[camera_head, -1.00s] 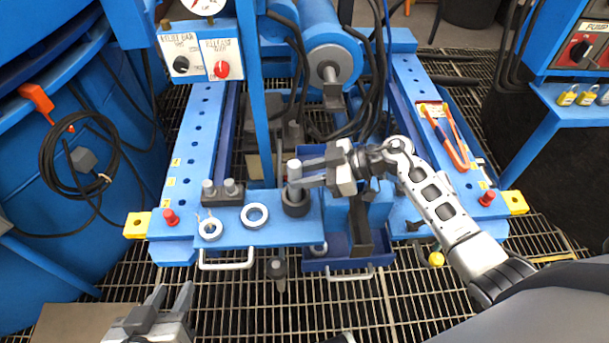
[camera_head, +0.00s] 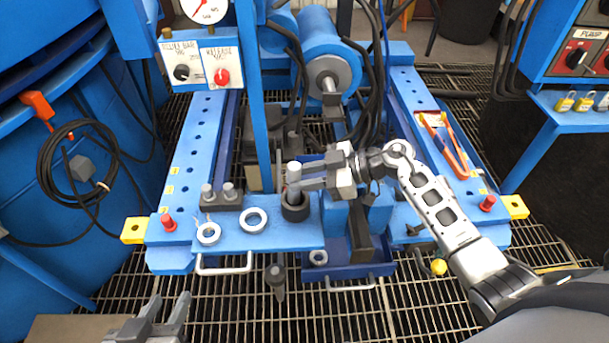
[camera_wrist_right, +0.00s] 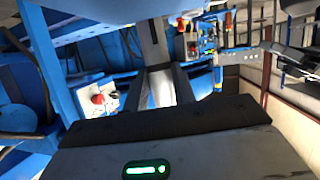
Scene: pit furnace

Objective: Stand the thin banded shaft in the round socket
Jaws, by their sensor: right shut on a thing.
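The thin grey shaft (camera_head: 294,171) stands upright at the dark round socket (camera_head: 295,208) on the blue front plate, its lower end inside the socket's ring as far as I can see. How deep it sits is hidden. My right gripper (camera_head: 300,184) reaches in from the right and is shut on the shaft just above the socket. In the right wrist view the shaft (camera_wrist_right: 153,42) rises between the fingers of the right gripper (camera_wrist_right: 161,84). My left gripper (camera_head: 169,308) is open and empty, low in front of the bench.
Two pale rings (camera_head: 254,219) and a dark block with two pegs (camera_head: 222,196) sit left of the socket. A blue tray (camera_head: 350,271) with another ring lies below right. A dark pointed tool (camera_head: 276,278) hangs at the front edge, over the floor grating.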

